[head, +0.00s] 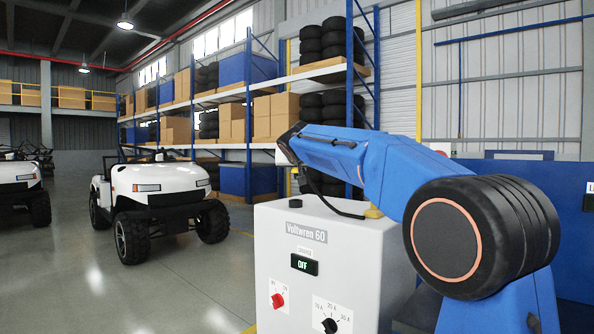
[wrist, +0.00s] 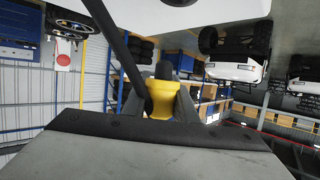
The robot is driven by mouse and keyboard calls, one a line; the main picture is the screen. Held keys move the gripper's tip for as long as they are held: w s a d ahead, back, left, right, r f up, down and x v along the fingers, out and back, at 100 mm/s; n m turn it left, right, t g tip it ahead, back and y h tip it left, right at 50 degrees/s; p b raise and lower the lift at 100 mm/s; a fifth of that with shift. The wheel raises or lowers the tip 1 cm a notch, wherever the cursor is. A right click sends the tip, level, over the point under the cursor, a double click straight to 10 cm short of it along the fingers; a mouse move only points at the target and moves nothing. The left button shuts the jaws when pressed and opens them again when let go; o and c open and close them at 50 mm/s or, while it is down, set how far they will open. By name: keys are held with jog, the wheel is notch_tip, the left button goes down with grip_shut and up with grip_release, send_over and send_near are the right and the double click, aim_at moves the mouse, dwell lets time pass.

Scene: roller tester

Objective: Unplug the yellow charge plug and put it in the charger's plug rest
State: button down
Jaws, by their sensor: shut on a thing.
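The yellow charge plug (wrist: 162,98) is between my gripper's fingers (wrist: 165,105) in the wrist view, and the gripper is shut on it. Its dark end points away from the palm. A black cable (wrist: 122,55) runs beside it. In the head view the charger (head: 320,262) is a pale cabinet marked Voltwren 60, with its display reading OFF. A black cable (head: 335,208) hangs from behind my arm's far end to the cabinet top. A small yellow part (head: 373,212) shows there; I cannot tell what it is. My fingers are hidden in the head view, and the plug rest is not clearly seen.
My blue arm crosses above the charger's right side. A red knob (head: 277,301) and a black selector knob (head: 329,326) are on its front. A white cart (head: 155,190) stands left, behind the charger. Loaded shelving (head: 240,110) lines the back.

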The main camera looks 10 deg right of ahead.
jog(key=shift+s+a+f+y, duration=0.15)
jog(key=shift+a+y, duration=0.05)
jog(key=shift+y, duration=0.1)
jog(key=shift+f, duration=2.75)
jog(key=shift+f, duration=1.65)
jog(key=c, duration=1.4)
grip_release()
jog(key=shift+o, duration=0.2)
jog(key=shift+a, duration=0.1)
